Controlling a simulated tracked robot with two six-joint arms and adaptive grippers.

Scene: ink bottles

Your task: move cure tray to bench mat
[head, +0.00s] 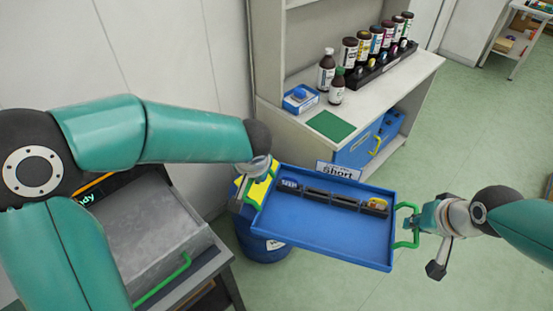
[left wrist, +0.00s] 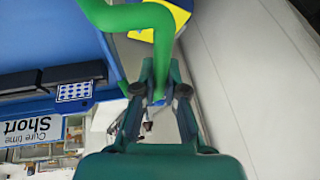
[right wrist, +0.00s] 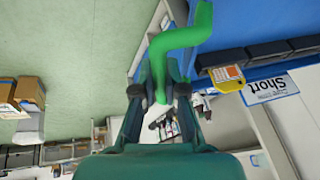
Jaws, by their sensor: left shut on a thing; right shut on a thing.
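The blue cure tray (head: 320,225) hangs in the air between my two grippers, roughly level, with a sign reading "Short" (head: 338,171) on its far edge. My left gripper (head: 250,188) is shut on the tray's left green handle, which shows in the left wrist view (left wrist: 140,18). My right gripper (head: 418,222) is shut on the right green handle (head: 405,243), also seen in the right wrist view (right wrist: 185,38). A dark rack with a few small items (head: 330,197) lies in the tray. The green bench mat (head: 331,125) lies bare on the bench beyond.
The pale bench (head: 385,85) carries a blue box (head: 300,97), two bottles (head: 327,70) near the mat and a rack of several bottles behind. A blue bin (head: 262,247) stands under the tray's left side. A grey box (head: 140,235) is at lower left.

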